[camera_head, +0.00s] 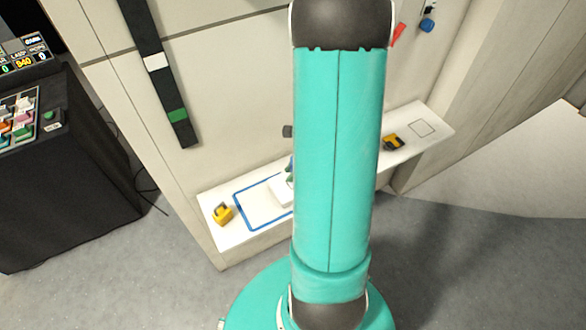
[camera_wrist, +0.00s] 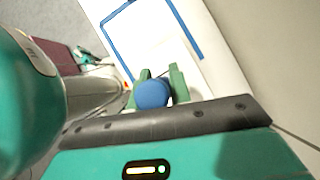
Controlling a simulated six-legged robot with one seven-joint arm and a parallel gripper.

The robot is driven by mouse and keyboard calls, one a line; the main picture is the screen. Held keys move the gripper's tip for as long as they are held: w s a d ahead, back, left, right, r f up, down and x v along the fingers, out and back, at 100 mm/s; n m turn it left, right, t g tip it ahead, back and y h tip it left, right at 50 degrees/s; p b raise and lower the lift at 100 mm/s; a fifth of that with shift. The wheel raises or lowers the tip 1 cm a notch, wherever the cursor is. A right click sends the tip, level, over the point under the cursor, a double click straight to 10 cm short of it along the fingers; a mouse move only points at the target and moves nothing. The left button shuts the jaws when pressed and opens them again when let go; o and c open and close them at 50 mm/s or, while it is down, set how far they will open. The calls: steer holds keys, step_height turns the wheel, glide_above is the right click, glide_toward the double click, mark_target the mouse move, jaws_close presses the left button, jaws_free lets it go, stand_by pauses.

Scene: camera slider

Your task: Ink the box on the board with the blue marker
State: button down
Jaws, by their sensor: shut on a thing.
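My gripper (camera_wrist: 160,71) has two green fingers shut on the blue marker (camera_wrist: 152,95), whose round blue end faces the wrist camera. The marker's tip is hidden. Beyond the fingers is a white board with a blue outline (camera_wrist: 187,32). In the head view the blue-edged board (camera_head: 240,202) lies on a white shelf, its right part hidden behind my arm. Only small green and blue bits of the gripper show at the arm's left edge, over the board. I cannot tell whether the marker touches the board. No ink mark inside the outline can be made out.
The white shelf (camera_head: 222,236) runs along the wall. A yellow-and-black item (camera_head: 222,213) stands at its left, another (camera_head: 393,142) right of my arm, near a thin drawn square (camera_head: 422,128). A dark rail (camera_head: 160,80) is on the wall. A black console (camera_head: 70,180) stands far left.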

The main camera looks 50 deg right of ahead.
steer(key=shift+f, duration=0.45)
stand_by(0.7)
steer(key=shift+w+d, duration=0.6)
steer(key=shift+w, duration=0.25)
steer(key=shift+s+a, duration=0.6)
steer(key=shift+s, duration=0.3)
steer(key=shift+w+d, duration=0.6)
steer(key=shift+w, duration=0.3)
steer(key=shift+s, duration=0.1)
